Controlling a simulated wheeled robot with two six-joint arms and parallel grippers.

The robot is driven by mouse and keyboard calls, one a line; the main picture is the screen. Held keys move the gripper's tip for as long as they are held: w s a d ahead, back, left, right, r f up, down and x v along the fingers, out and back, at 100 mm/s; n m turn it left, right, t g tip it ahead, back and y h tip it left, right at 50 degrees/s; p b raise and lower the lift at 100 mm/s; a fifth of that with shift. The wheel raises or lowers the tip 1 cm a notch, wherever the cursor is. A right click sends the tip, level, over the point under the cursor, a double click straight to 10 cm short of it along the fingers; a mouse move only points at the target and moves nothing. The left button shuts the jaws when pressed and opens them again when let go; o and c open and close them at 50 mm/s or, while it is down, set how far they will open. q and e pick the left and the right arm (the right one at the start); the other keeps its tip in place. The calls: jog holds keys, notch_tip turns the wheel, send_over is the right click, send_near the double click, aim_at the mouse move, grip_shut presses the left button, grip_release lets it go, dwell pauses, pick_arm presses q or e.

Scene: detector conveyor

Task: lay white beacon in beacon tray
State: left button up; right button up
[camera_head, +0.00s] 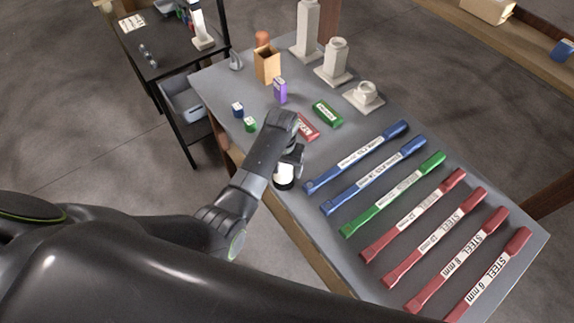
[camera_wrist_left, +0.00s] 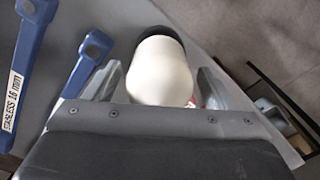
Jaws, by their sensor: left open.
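The white beacon (camera_head: 284,172) is a rounded white piece with a dark base, near the left edge of the grey table. My left gripper (camera_head: 290,160) is right at it and partly covers it in the head view. In the left wrist view the white beacon (camera_wrist_left: 160,72) fills the gap between the two spread fingers of my left gripper (camera_wrist_left: 160,88). The gripper is open. My right gripper is not in view. I cannot tell which container is the beacon tray; a grey bin (camera_head: 184,106) sits under the black side table.
Several blue, green and red labelled bars (camera_head: 390,195) lie across the grey table (camera_head: 300,205). Red and green small boxes (camera_head: 327,113), a purple box (camera_head: 280,90), small cubes (camera_head: 250,124) and white pedestals (camera_head: 334,62) stand beyond my gripper. The black side table (camera_head: 165,45) is at upper left.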

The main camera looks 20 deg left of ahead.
pick_arm(q)
jog(key=shift+w+f, duration=0.2)
jog(key=shift+f, duration=0.05)
jog(key=shift+s+r, duration=0.1)
jog(key=shift+s, duration=0.05)
jog(key=shift+s+r, duration=0.1)
jog(key=shift+s, duration=0.1)
jog(key=shift+c, duration=1)
jog(key=shift+s, duration=0.1)
jog(key=c, duration=0.9)
jog(key=shift+c, duration=0.9)
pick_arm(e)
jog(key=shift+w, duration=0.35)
